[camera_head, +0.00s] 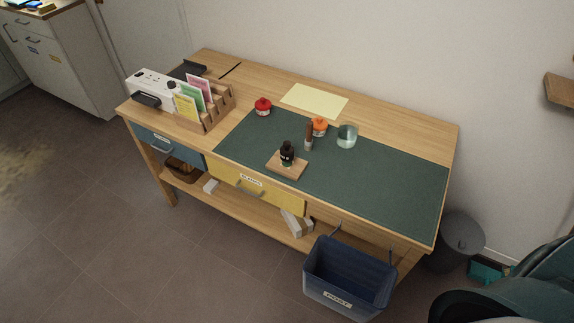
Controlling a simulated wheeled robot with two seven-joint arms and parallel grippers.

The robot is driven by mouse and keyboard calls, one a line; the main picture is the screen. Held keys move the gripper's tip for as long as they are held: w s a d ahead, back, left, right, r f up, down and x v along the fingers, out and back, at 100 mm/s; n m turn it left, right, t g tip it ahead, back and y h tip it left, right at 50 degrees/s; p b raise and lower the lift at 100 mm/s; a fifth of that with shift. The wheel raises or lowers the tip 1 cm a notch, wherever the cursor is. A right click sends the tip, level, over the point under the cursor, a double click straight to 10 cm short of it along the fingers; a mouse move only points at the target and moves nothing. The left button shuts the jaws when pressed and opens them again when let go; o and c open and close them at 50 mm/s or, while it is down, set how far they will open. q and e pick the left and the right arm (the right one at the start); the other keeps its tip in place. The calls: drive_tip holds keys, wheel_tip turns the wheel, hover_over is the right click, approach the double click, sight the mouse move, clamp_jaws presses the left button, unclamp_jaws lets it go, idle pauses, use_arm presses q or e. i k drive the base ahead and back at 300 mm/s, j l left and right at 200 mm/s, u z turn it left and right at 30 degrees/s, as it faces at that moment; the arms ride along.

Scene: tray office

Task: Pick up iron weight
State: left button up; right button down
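I cannot tell for certain which thing is the iron weight. A small dark knobbed object (171,87) stands at the left of the desk, beside the card rack and against a white box; it may be the weight. A dark bottle-like object (287,150) with a pale label stands upright on a small wooden board (294,171) near the front of the green mat (378,187). Neither of my grippers is in view, and nothing is touching these objects.
The wooden desk (424,133) also holds a card rack (220,107), a white box (156,80), a red-lidded jar (263,106), an orange-lidded jar (320,127), a brown bottle (309,138), a glass (347,136) and yellow paper (315,100). A blue bin (348,277) hangs in front. The mat's right side is clear.

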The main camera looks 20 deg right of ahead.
sight(286, 151)
drive_tip(key=i+j, duration=0.45)
drive_tip(key=j+z, duration=0.1)
drive_tip(key=z, duration=2)
